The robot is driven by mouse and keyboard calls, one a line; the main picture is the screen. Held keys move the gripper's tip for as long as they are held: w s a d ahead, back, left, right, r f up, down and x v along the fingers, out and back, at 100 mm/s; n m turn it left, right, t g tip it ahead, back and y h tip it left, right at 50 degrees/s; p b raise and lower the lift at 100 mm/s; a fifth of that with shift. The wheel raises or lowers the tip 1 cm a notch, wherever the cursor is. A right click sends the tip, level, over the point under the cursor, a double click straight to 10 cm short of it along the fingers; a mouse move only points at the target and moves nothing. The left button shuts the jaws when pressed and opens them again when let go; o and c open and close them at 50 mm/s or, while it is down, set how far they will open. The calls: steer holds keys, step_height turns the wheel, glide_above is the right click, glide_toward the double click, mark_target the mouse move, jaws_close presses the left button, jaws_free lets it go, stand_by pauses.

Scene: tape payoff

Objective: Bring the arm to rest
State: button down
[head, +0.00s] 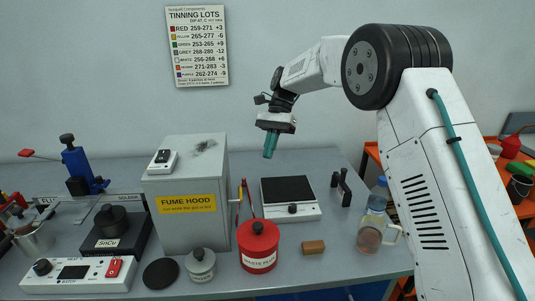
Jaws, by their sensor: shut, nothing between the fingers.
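My arm reaches in from the right side of the head view, bent at a large black joint. My gripper (270,146) hangs from its end with teal fingers pointing down. The fingers are shut together with nothing held.
The grey fume hood (187,240) stands left of the gripper. A flat black-topped device (287,190), a red waste flux pot (259,247), a brown block (313,247) and a clear jug (372,235) stand nearby. A tinning lots chart (198,45) hangs on the wall.

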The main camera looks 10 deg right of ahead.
steer(key=s+d+r+n+t+h, duration=0.1)
steer(key=s+d, duration=0.5)
steer(key=s, duration=0.8)
steer(key=s+d+r+n+t+h, duration=0.1)
steer(key=s+d+n+t, duration=0.3)
steer(key=s, duration=1)
steer(key=s+d+r+n+t+h, duration=0.1)
steer(key=s+d+r+n+t, duration=0.2)
steer(key=s+d, duration=0.6)
steer(key=s, duration=0.4)
steer(key=shift+s+r+h, duration=0.15)
steer(key=shift+s+h, duration=0.25)
